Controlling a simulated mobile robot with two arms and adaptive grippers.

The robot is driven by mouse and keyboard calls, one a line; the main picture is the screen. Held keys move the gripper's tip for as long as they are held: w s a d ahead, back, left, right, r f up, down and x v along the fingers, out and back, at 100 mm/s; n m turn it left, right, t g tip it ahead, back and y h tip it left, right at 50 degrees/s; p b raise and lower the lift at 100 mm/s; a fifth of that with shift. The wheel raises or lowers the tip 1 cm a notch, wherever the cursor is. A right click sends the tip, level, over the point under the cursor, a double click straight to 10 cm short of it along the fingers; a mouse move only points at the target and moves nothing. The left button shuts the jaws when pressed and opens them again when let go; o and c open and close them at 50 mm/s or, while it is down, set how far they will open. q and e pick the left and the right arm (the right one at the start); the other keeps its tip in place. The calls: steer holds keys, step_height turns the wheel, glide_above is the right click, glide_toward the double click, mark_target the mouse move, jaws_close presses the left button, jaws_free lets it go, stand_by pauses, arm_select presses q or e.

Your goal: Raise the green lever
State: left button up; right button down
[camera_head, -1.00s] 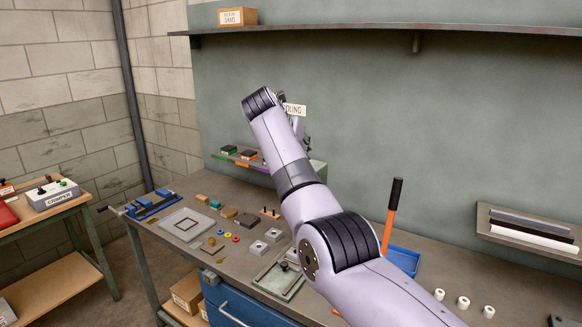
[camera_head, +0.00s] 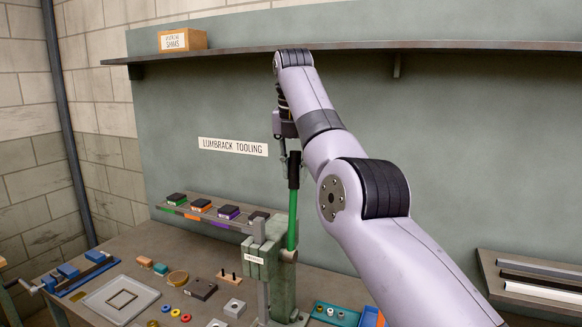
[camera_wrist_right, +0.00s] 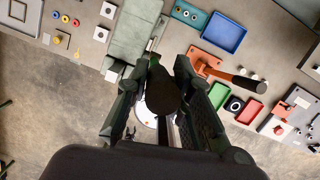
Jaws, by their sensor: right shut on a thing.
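The green lever (camera_head: 292,229) stands nearly upright on the grey-green fly press (camera_head: 262,259), its black grip (camera_head: 294,168) at the top. My right gripper (camera_head: 290,152) reaches down over it from above and is shut on the black grip. In the right wrist view the dark round end of the grip (camera_wrist_right: 163,96) sits between both fingers of my right gripper (camera_wrist_right: 168,72). The fingers hide part of the lever there. My left gripper is not in view.
A rack with several black-topped blocks (camera_head: 200,207) is left of the press. Small parts and a pale tray (camera_head: 119,299) lie on the bench. A shelf (camera_head: 230,52) runs above along the wall. An orange tool (camera_wrist_right: 208,64) lies beside a blue tray (camera_wrist_right: 224,33).

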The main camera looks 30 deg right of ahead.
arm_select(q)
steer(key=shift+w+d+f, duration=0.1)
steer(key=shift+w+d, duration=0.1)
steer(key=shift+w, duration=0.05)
arm_select(e)
steer(key=shift+w+d+f, duration=0.1)
steer(key=shift+w+d, duration=0.1)
steer(key=c, duration=1.4)
jaws_free()
steer(key=shift+f, duration=0.1)
steer(key=shift+c, duration=0.2)
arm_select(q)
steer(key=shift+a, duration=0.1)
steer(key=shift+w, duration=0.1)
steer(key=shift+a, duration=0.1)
arm_select(e)
steer(key=shift+w, duration=0.1)
